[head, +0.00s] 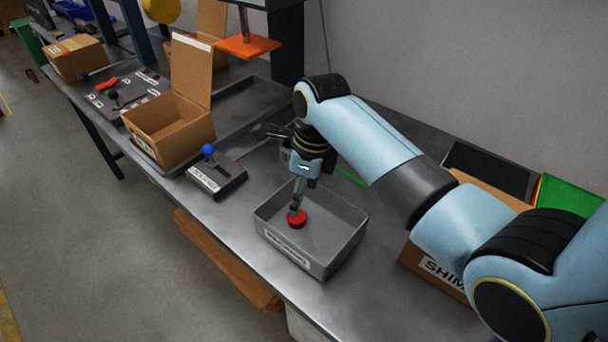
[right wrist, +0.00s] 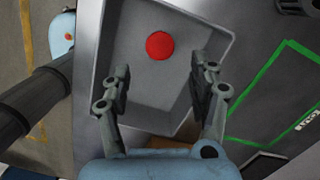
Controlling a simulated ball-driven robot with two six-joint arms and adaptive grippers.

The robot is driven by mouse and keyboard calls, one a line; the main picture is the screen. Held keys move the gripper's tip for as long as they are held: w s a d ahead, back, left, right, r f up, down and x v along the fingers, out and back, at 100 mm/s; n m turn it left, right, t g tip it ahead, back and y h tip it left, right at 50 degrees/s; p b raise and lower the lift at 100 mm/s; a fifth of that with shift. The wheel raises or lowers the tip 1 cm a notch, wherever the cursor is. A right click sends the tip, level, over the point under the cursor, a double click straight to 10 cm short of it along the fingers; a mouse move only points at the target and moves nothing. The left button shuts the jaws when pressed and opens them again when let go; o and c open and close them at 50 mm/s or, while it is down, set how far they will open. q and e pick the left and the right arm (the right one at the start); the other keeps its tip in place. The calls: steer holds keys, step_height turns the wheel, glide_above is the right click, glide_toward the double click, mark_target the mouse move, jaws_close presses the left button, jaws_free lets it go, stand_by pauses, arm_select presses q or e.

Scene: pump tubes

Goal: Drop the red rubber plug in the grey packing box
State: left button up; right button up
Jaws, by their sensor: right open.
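The red rubber plug (head: 297,219) is round and lies inside the grey packing box (head: 344,247), an open-topped box with a label on its front wall. In the right wrist view the plug (right wrist: 159,46) shows just beyond my fingertips, over the floor of the box (right wrist: 125,25). My right gripper (head: 297,203) points down into the box, directly above the plug. In the right wrist view its two fingers (right wrist: 160,78) stand apart with nothing between them. Whether a fingertip touches the plug cannot be told. My left gripper is in neither view.
A joystick unit with a blue ball (head: 216,172) and an open cardboard box (head: 170,128) stand left of the grey box. An orange plate (head: 247,46) hangs from a press behind. Another cardboard box (head: 431,270) is at right. A green outline (right wrist: 262,88) marks the bench.

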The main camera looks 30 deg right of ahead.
steer(key=shift+s+d+r, duration=0.1)
steer(key=shift+s+r, duration=0.05)
steer(key=shift+r, duration=1)
steer(key=shift+s+d+r, duration=0.1)
steer(key=shift+r, duration=1)
